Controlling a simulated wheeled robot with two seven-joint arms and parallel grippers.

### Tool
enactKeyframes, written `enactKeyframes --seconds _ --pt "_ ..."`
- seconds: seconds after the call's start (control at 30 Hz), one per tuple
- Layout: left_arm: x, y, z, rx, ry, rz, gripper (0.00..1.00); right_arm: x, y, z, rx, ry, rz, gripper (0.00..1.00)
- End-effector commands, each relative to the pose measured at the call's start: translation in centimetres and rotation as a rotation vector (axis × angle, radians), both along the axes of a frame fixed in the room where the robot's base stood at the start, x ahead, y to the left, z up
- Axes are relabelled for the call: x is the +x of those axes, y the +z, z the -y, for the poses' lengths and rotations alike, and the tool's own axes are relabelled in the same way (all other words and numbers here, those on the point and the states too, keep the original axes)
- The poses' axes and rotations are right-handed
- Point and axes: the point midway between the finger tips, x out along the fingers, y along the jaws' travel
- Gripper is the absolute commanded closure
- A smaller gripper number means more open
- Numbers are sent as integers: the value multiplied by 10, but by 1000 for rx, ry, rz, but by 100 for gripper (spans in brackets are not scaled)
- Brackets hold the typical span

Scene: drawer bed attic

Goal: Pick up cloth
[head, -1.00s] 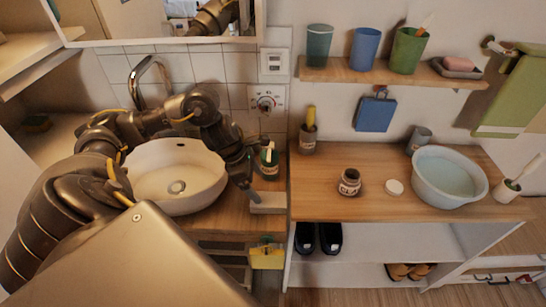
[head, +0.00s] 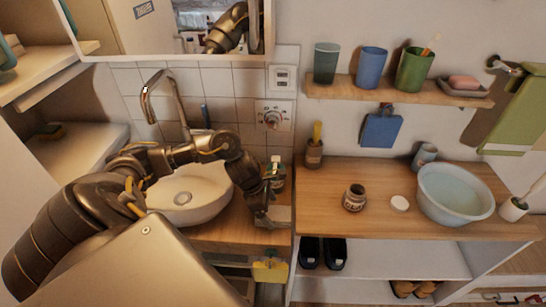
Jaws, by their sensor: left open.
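A yellow cloth-like piece (head: 271,271) hangs at the front of the wooden counter, below its edge. A small pale grey folded-looking block (head: 280,214) lies on the counter edge right of the basin; I cannot tell if it is cloth. My left gripper (head: 264,217) is open, pointing down beside this pale block, above the yellow piece. Its fingers partly overlap the block's left side, and I cannot tell if they touch. A green towel (head: 516,112) hangs on the wall at the far right. My right gripper is not in view.
The white basin (head: 190,192) and tap (head: 160,95) stand left of the gripper, partly behind my arm. A bottle (head: 276,175) stands close behind it. The right counter (head: 310,205) holds a brown jar (head: 354,198), a white lid (head: 399,203) and a blue tub (head: 456,195).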

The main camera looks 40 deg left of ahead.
Motion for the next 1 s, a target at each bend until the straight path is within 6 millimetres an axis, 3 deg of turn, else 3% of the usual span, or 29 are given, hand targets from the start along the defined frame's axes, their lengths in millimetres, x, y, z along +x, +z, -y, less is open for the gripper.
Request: enactKeyframes --seconds 0.2,0.47,0.83,1.0 --pt "5 -22 8 -1 1 -1 13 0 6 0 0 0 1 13" --pt "6 -24 8 1 0 1 13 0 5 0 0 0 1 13" --pt "6 -24 8 1 0 1 61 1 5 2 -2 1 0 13" --pt "6 -24 8 1 0 1 61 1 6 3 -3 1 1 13"
